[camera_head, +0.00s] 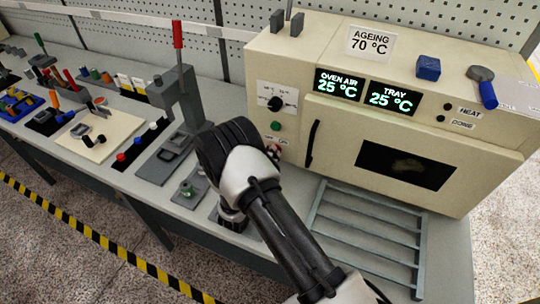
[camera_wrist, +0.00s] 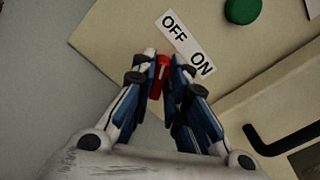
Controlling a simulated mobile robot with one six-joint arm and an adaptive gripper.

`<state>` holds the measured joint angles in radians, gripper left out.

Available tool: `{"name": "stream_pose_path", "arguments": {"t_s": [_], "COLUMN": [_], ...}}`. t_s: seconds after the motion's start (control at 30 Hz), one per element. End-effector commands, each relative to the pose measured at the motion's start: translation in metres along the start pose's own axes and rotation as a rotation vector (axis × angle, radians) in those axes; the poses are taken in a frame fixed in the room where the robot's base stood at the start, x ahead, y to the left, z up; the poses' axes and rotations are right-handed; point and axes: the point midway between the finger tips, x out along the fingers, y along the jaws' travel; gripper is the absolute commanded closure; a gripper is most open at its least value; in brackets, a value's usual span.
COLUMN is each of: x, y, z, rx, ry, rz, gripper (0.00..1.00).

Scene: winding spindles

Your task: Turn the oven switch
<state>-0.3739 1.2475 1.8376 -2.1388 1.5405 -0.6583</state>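The cream oven (camera_head: 390,100) stands at the right of the bench. Its OFF/ON label (camera_wrist: 187,42) is on the front panel, below a green button (camera_wrist: 243,10). The red oven switch (camera_wrist: 159,78) is beside the label, between my fingertips. My gripper (camera_wrist: 164,70) has its fingers drawn close together around the switch. In the head view my gripper and arm partly hide the switch area. Which way the switch points is hard to tell. The displays (camera_head: 338,84) read OVEN AIR 25 °C and TRAY 25 °C. The HEAT and DONE lamps look dark.
A black dial (camera_head: 275,103) sits above the green button. The oven door handle (camera_head: 312,144) is close to the right. A metal rack (camera_head: 365,235) lies before the oven. A press with a red-handled lever (camera_head: 178,85) and several tools stand on the left bench.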

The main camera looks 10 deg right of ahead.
Motion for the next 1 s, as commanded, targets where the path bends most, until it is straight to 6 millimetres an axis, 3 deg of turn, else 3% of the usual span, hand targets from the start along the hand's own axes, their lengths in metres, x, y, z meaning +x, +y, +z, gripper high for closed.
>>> {"name": "stream_pose_path", "arguments": {"t_s": [0.17,0.63,1.0], "x": [-0.0002,-0.0002,-0.0001], "y": [0.0,0.0,-0.0009], "z": [-0.0002,-0.0005,-0.0017], "rx": [0.0,0.028,0.261], "ry": [0.0,0.0,0.0], "rz": [0.0,0.0,0.0], "gripper": [1.0,1.0,1.0]}}
